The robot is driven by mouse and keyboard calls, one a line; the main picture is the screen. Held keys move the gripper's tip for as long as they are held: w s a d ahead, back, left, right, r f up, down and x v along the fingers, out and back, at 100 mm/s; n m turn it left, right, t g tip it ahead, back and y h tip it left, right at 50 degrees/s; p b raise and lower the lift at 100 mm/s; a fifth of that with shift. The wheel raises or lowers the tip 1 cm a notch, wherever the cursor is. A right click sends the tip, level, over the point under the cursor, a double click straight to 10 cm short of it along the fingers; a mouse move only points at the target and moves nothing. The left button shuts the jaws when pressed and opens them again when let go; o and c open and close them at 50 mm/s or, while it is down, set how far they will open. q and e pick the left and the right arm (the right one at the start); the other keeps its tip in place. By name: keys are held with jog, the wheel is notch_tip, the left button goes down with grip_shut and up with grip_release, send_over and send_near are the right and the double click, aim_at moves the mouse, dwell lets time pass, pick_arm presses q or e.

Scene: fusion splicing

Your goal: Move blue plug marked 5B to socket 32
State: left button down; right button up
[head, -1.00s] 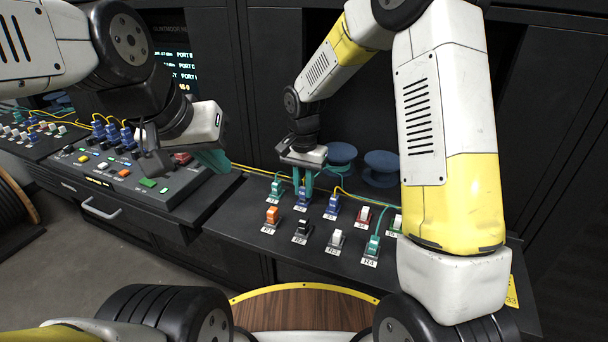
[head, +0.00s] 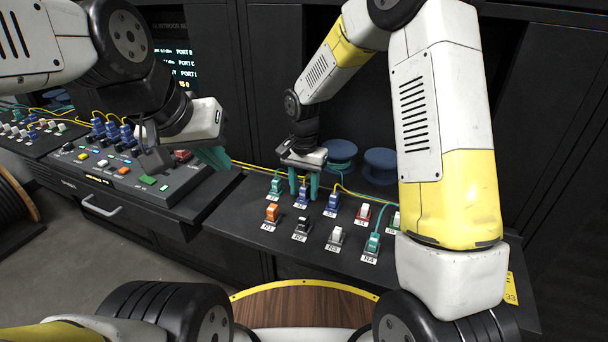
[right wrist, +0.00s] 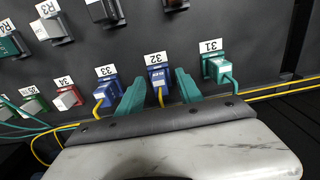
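A blue plug (head: 302,199) with a yellow cable sits in socket 32 on the dark bench panel. It also shows in the right wrist view (right wrist: 159,76), below the label 32 (right wrist: 155,58). Any 5B marking is too small to read. My right gripper (head: 304,190) is open, with one teal finger on each side of this plug and gaps visible between. A second blue plug (right wrist: 106,90) sits in socket 33. My left gripper (head: 213,157) hangs above the right end of the grey console; its teal fingers are seen from the side and their spacing is unclear.
A teal plug (right wrist: 218,68) is beside the right finger in socket 31. Red, green, orange, black and white plugs occupy other sockets. Blue spools (head: 380,165) stand behind the panel. The grey console (head: 140,175) is to the left. Yellow cables run along the panel's back.

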jog(key=shift+r, duration=0.1)
notch_tip(320, 180, up, 8)
jog(key=shift+d+f, duration=0.1)
jog(key=shift+d, duration=0.05)
jog(key=s+d+r+n+t, duration=0.2)
jog(key=s+d+r, duration=0.35)
jog(key=r, duration=0.35)
jog(key=s+d+r+n+t+y, duration=0.1)
jog(key=s+d+r+t, duration=0.1)
jog(key=s, duration=0.5)
jog(key=s+d+r+n+t+y, duration=0.1)
jog(key=s+d+r+n+t, duration=0.1)
jog(key=s+d+r, duration=0.2)
jog(key=s+d, duration=0.2)
jog(key=s, duration=0.2)
jog(key=shift+s+d, duration=0.25)
jog(key=shift+s, duration=0.05)
